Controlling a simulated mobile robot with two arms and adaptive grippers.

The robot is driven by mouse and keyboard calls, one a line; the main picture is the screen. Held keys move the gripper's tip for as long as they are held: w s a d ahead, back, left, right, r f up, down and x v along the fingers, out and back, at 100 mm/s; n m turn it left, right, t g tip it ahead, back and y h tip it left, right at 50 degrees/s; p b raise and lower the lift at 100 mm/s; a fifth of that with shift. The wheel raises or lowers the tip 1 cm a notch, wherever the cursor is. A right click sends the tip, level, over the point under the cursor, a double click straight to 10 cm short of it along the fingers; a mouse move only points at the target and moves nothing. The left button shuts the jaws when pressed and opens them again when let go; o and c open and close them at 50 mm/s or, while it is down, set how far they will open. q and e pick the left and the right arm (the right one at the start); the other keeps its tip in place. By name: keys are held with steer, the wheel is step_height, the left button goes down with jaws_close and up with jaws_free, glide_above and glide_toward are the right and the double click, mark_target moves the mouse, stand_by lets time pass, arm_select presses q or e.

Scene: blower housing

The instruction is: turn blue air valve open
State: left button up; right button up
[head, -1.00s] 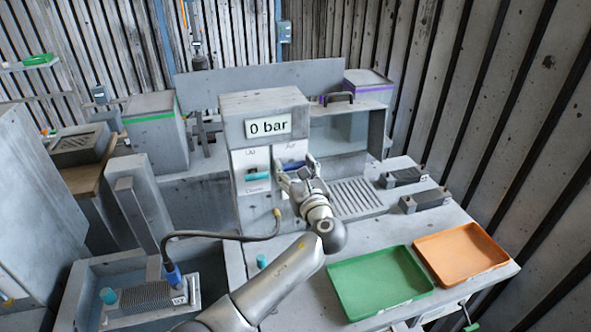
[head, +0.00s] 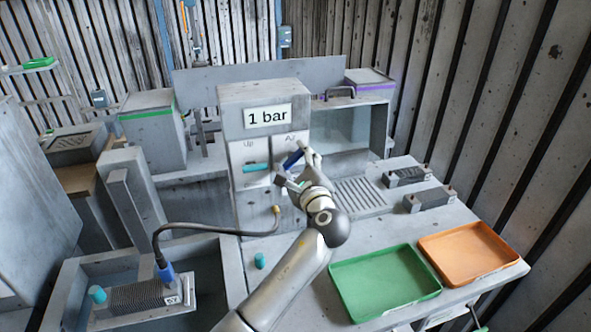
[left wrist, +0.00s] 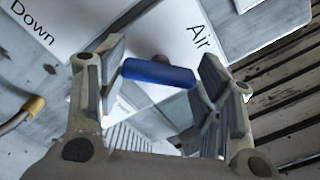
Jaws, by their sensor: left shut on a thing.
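The blue air valve (head: 292,159) is a bar handle on the white panel of the grey housing, under the label "Air". In the head view it is tilted, its right end up. My left gripper (head: 291,167) is at the panel, its fingers on either side of the handle and shut on it. In the left wrist view the blue handle (left wrist: 158,74) lies across the gap between the two fingers of the left gripper (left wrist: 160,80). The display (head: 268,116) above reads "1 bar". My right gripper is not in view.
A teal handle (head: 256,168) sits left of the blue one, lying level. A green tray (head: 385,283) and an orange tray (head: 467,252) are at the right front. A cable (head: 215,230) runs to a blue plug in the left bin. Two dark-topped blocks (head: 408,177) stand on the bench.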

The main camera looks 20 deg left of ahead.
arm_select(q)
steer(key=n+b, duration=0.4)
steer(key=n, duration=0.1)
steer(key=shift+f, duration=0.3)
steer(key=shift+r+n+b, duration=0.15)
steer(key=shift+n+b, duration=1.45)
steer(key=shift+n, duration=0.5)
steer(key=o, duration=1)
steer(key=shift+r, duration=0.15)
